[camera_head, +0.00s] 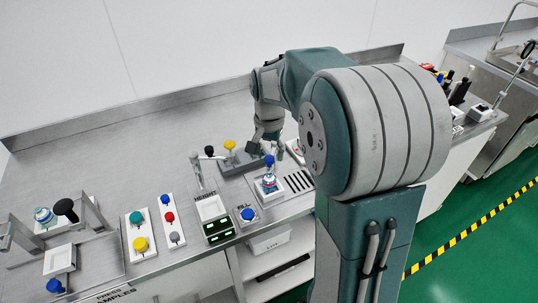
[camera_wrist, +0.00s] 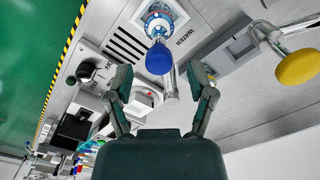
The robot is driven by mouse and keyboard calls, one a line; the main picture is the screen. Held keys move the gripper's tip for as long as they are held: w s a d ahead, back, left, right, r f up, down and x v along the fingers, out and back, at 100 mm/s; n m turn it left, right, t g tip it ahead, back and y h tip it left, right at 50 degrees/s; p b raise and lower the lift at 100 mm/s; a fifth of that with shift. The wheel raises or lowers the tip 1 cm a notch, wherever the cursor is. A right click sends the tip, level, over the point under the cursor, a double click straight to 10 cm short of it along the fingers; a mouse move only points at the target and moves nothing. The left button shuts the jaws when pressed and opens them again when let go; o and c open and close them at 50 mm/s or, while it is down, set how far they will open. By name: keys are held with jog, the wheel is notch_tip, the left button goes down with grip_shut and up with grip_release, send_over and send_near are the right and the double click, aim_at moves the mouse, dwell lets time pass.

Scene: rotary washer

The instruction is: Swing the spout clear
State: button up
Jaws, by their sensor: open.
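My gripper (camera_wrist: 160,84) is open and empty in the wrist view, its two fingers spread to either side of a silver tube that looks like the spout (camera_wrist: 171,84). A blue ball knob (camera_wrist: 159,58) lies just beyond the fingertips, between their lines. I cannot tell whether it joins the tube. A blue-and-white round item (camera_wrist: 157,22) is partly behind the knob, beside the WATER label. In the head view my gripper (camera_head: 265,142) hangs just above the blue knob (camera_head: 269,160), with the blue-and-white item (camera_head: 268,182) below; the spout is hard to make out there.
A yellow knob (camera_wrist: 297,67) on a metal rod is right of my gripper in the wrist view. A slotted drain plate (camera_wrist: 125,45) is at upper left. In the head view a black knob (camera_head: 209,150) and a HEIGHT panel (camera_head: 211,208) stand left of my gripper.

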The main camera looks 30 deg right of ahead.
jog(key=shift+f, duration=0.7)
grip_shut()
